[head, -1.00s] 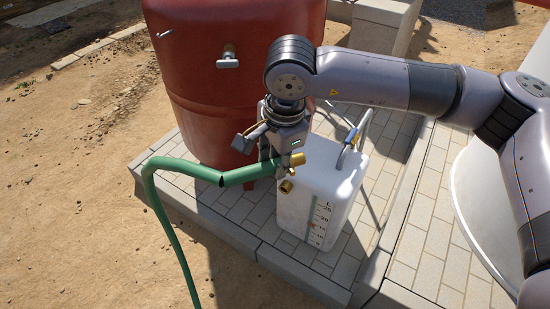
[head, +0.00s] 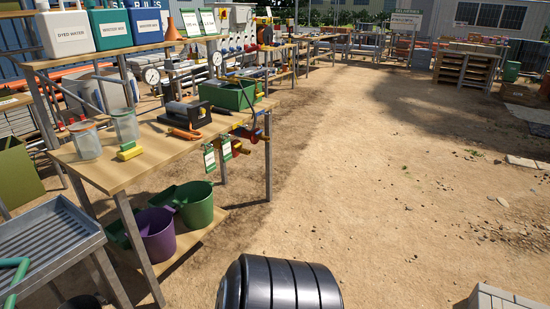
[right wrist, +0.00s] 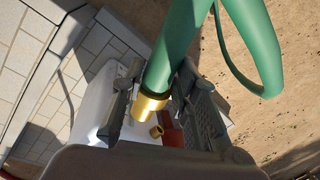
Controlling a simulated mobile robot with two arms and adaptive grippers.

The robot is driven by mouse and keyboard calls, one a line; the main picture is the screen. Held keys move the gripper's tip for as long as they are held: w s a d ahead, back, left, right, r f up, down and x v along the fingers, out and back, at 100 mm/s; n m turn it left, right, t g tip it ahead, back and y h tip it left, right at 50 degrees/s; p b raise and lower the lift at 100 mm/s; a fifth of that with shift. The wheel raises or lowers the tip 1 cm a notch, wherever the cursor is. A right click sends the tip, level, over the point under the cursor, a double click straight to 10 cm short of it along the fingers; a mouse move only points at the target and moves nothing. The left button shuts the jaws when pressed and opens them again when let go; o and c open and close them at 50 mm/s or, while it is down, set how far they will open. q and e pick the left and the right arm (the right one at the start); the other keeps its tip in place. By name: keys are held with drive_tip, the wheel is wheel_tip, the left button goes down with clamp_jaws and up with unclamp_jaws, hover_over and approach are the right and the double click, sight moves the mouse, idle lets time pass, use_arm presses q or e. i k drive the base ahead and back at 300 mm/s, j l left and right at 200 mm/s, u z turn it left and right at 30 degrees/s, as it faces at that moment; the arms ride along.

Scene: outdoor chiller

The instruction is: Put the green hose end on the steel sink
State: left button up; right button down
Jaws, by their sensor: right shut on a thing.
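In the right wrist view, the green hose end (right wrist: 172,62) has a brass fitting (right wrist: 150,104) and sits between the fingers of my right gripper (right wrist: 158,98). The gripper is shut on it, and the hose loops away to the upper right. In the head view, the steel sink (head: 62,228), a grey metal basin with a ribbed surface, stands at the lower left, cut off by the picture edge. A bent piece of green tube (head: 14,264) shows over its left part; whether it touches the sink I cannot tell. My left gripper is not in view.
A wooden workbench (head: 125,172) beside the sink carries clear jars, tools and a green bin (head: 230,94). Purple (head: 156,234) and green (head: 194,204) jugs stand on its lower shelf. Sandy ground (head: 390,200) to the right is open. A white container (right wrist: 96,105) is below my right gripper.

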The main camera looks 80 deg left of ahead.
sight(56, 238)
drive_tip(key=u, duration=1.5)
drive_tip(key=k+j+u, duration=0.1)
drive_tip(key=j+u, duration=0.9)
drive_tip(key=i+j+u, duration=0.1)
drive_tip(key=j+u, duration=0.2)
drive_tip(key=u, duration=0.2)
drive_tip(key=i+j+u, duration=0.15)
drive_tip(key=j+u, duration=0.35)
drive_tip(key=i+j, duration=0.25)
drive_tip(key=j, duration=0.2)
drive_tip(key=i+j+u, duration=0.1)
drive_tip(key=i+j, duration=0.15)
drive_tip(key=j, duration=0.2)
drive_tip(key=i+j+u, duration=0.1)
drive_tip(key=i+j, duration=0.2)
drive_tip(key=j, duration=0.1)
